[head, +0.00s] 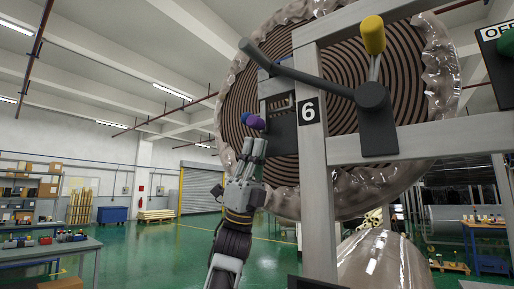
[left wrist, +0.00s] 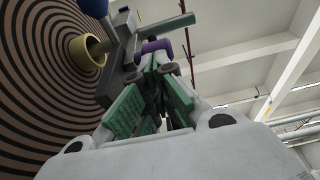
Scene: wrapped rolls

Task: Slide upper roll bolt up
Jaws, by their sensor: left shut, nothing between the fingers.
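The upper roll (head: 318,95) is a large striped disc in clear wrap behind a grey frame (head: 316,170) marked 6. A purple knob (head: 256,124) and a blue one (head: 246,117) show at the left of the dark bolt bracket (head: 283,132). My left gripper (head: 256,145) points up just below the purple knob. In the left wrist view the gripper's (left wrist: 158,68) green-padded fingers are together and empty, close to the purple piece (left wrist: 154,47). I cannot tell whether they touch it. My right gripper is not in view.
A dark lever (head: 315,78) crosses the frame, with a yellow-knobbed handle (head: 373,38) beside it. A lower wrapped roll (head: 383,262) lies below. A yellow ring (left wrist: 90,50) sits at the roll's core. Open green floor (head: 150,255) and a workbench (head: 50,247) are at left.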

